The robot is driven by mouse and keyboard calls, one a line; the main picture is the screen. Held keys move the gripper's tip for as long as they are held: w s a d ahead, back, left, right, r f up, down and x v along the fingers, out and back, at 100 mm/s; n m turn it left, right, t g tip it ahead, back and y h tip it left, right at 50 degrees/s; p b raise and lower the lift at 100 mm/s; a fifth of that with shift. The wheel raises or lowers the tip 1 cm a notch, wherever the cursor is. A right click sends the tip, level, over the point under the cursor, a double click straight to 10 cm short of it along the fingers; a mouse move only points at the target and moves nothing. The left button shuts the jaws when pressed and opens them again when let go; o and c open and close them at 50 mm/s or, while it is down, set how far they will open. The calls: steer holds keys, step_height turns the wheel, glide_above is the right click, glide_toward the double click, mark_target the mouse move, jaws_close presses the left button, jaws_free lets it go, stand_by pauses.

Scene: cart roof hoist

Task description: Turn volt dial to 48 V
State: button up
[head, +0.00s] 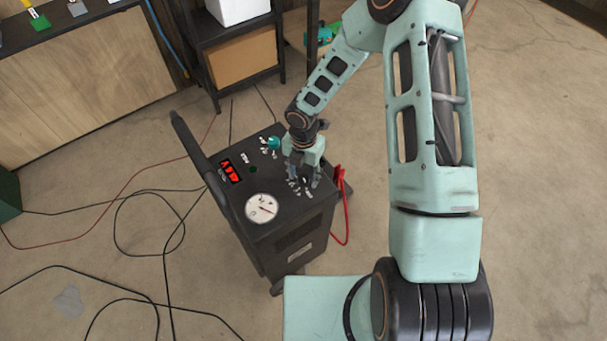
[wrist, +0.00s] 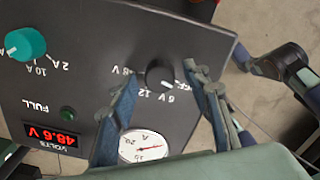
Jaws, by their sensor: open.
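The volt dial (wrist: 160,76) is a small black knob on the dark top panel of the charger cart (head: 290,215). In the wrist view, labels including OFF, 6 V and 12 are printed around it, and another label is partly hidden by the left finger. The dial's white mark seems to face the 6 V side. My gripper (wrist: 162,72) is open, with one finger on each side of the dial. Clear gaps show between fingers and knob. In the head view my gripper (head: 303,178) is low over the panel and mostly covers the dial.
A teal amp knob (wrist: 26,44), a green FULL lamp (wrist: 68,113), a red VOLTS display (wrist: 52,136) and a round gauge (wrist: 144,147) share the panel. The cart's handle (head: 200,160) rises at left. Red cable clamps (head: 340,180) hang at right. Cables lie on the floor.

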steer(key=shift+c, duration=0.6)
steer(key=c, duration=1)
steer(key=shift+c, duration=0.2)
